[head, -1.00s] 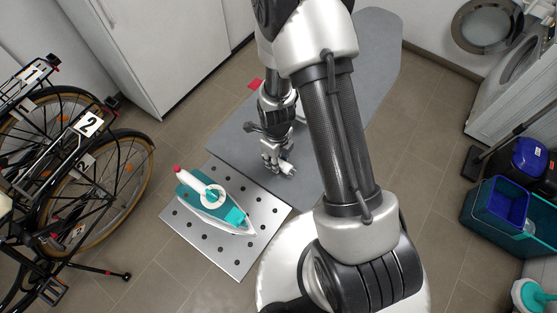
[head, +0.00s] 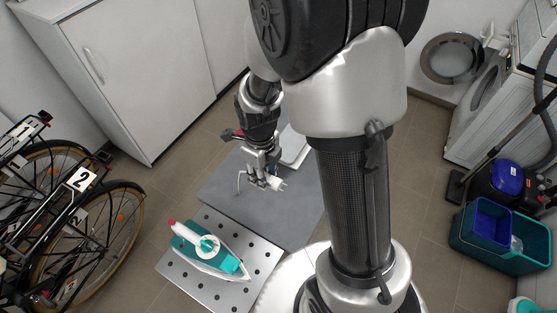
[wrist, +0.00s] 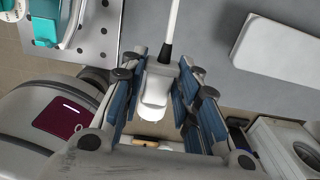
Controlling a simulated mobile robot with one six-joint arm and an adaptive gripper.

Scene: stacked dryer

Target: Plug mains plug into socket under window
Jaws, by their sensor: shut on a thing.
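My gripper (head: 262,174) is shut on the white mains plug (head: 276,184), above the grey ironing board. In the wrist view the plug (wrist: 155,88) sits between the blue-padded fingers, its cord (wrist: 173,25) running up the picture. The pins face the lower part of the wrist view, away from the cord. A short piece of white cord (head: 239,182) also shows left of my gripper in the head view. I see no wall socket and no window in either view.
A grey ironing board (head: 228,190) ends in a perforated metal rest (head: 207,288) holding a teal and white iron (head: 207,252). A white flat item (head: 295,146) lies on the board. Bicycles (head: 75,225) stand left; a teal crate (head: 478,248) and dryer (head: 487,90) stand right.

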